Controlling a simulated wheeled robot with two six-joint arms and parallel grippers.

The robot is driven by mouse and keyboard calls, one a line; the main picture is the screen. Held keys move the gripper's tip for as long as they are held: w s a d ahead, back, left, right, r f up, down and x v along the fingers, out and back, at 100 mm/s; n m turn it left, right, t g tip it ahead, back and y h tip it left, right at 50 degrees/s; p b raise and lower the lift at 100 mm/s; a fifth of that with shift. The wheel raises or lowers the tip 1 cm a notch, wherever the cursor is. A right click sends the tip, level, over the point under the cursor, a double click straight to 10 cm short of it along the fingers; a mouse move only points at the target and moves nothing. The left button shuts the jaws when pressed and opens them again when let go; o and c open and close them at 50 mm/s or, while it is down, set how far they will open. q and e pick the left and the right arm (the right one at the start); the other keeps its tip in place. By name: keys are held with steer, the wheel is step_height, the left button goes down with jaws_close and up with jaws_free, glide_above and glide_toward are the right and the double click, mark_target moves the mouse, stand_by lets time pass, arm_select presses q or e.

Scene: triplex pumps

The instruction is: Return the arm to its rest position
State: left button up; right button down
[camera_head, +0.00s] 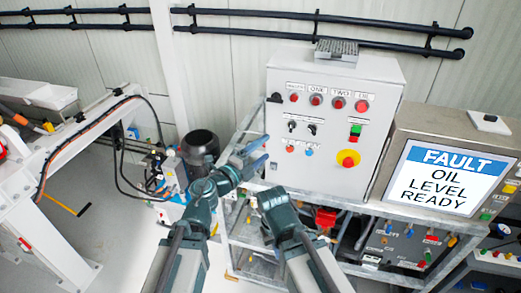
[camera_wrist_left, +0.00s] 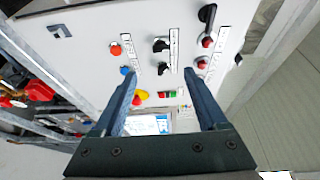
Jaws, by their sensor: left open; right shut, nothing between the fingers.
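My left arm reaches up from the bottom of the head view. Its left gripper (camera_head: 265,150) is open and empty, at the lower left front of the grey control box (camera_head: 325,180). In the left wrist view the two fingers of the left gripper (camera_wrist_left: 160,75) stand wide apart with the panel of the control box (camera_wrist_left: 80,60) beyond them. I cannot tell how far the tips are from the panel. My right gripper (camera_head: 273,198) is lower, in front of the metal rack; its fingers are hard to make out and hold nothing visible.
The control box has black switches (camera_wrist_left: 160,46), lamps and a yellow-ringed red button (camera_head: 348,159). At right a display (camera_head: 448,178) reads "FAULT OIL LEVEL READY". A metal rack (camera_head: 235,235) stands below. A dark motor (camera_head: 200,148) and white frame (camera_head: 75,160) are left.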

arm_select(q)
steer(key=w+a+f+n+y+b, duration=0.3)
steer(key=a+f+n+y+b, duration=0.4)
steer(key=a+f+n+y, duration=0.85)
steer(key=s+d+f+n+g+h+b, duration=0.1)
steer(key=s+d+f+n+g+b, duration=0.2)
steer(key=s+f, duration=0.4)
steer(key=s+d+f+n+g+b, duration=0.1)
steer(key=s+f+n+g+b, duration=0.15)
steer(key=s+f+g, duration=0.45)
steer(key=s+d+f+g+h, duration=0.1)
steer(key=s+d+f+g, duration=0.1)
steer(key=s, duration=0.2)
steer(key=s+d+f+n+g, duration=0.1)
steer(key=s+d+f+g, duration=0.1)
steer(key=s+f, duration=0.1)
steer(key=shift+s+f+h+b, duration=0.25)
steer(key=shift+s+h+b, duration=0.15)
steer(key=shift+s, duration=0.5)
